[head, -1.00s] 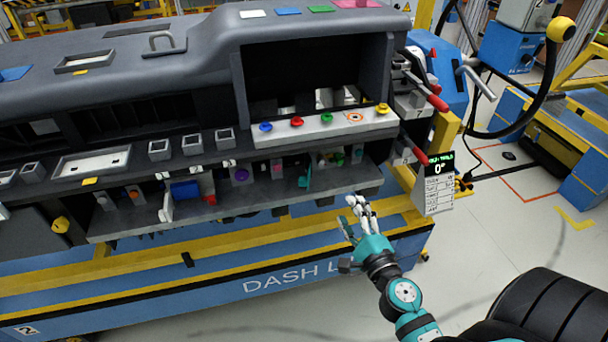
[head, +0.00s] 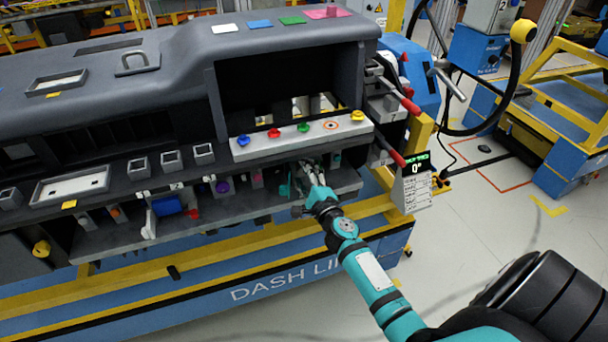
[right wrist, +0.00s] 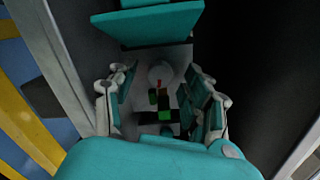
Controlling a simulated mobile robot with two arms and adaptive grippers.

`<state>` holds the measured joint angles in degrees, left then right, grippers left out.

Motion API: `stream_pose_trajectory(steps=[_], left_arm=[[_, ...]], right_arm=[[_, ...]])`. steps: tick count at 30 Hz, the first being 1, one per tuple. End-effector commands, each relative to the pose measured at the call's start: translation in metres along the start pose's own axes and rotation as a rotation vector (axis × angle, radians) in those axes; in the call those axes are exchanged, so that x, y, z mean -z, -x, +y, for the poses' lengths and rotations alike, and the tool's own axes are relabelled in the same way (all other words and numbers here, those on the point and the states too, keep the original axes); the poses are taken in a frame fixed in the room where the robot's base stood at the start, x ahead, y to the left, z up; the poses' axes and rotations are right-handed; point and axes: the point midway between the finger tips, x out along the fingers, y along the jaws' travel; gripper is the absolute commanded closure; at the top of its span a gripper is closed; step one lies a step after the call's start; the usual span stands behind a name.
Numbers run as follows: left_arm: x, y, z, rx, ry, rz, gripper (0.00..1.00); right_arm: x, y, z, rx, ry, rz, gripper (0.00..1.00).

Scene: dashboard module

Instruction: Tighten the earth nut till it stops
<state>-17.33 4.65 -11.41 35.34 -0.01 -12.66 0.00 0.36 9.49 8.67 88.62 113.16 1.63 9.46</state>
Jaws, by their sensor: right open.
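My right gripper (head: 315,178) reaches under the coloured-knob ledge into the dashboard module's lower bay. In the right wrist view the gripper (right wrist: 162,100) is open, with a pale, teal-padded finger on each side. Between and beyond the fingers a pale round piece (right wrist: 161,75) with a red mark shows, with small green and dark blocks (right wrist: 162,98) below it. I cannot tell which of these is the earth nut, and no finger clearly touches them. In the head view the hand hides that spot. The display (head: 417,168) reads 0°. My left gripper is not in view.
The ledge (head: 290,141) with several coloured knobs overhangs the hand. The lower shelf (head: 240,205) holds a blue block (head: 167,206) and other small parts to the left. Red-handled clamps (head: 410,106) stick out at the right end.

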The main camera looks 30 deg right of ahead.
Motion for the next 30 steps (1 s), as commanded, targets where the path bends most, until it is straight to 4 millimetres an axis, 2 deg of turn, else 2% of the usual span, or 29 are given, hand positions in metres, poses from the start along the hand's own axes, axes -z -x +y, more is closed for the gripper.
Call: stream_pose_trajectory(steps=[8, 20, 30], left_arm=[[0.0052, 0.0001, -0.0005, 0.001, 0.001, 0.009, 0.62], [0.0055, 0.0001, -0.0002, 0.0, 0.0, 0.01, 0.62], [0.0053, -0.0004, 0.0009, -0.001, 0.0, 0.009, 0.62]], right_arm=[[0.0001, -0.0016, 0.0002, -0.001, 0.001, 0.0, 0.5], [0.0001, -0.0014, 0.0001, 0.0, 0.001, 0.0, 1.0], [0.0002, -0.0013, 0.0004, 0.002, -0.039, 0.0, 1.0]])
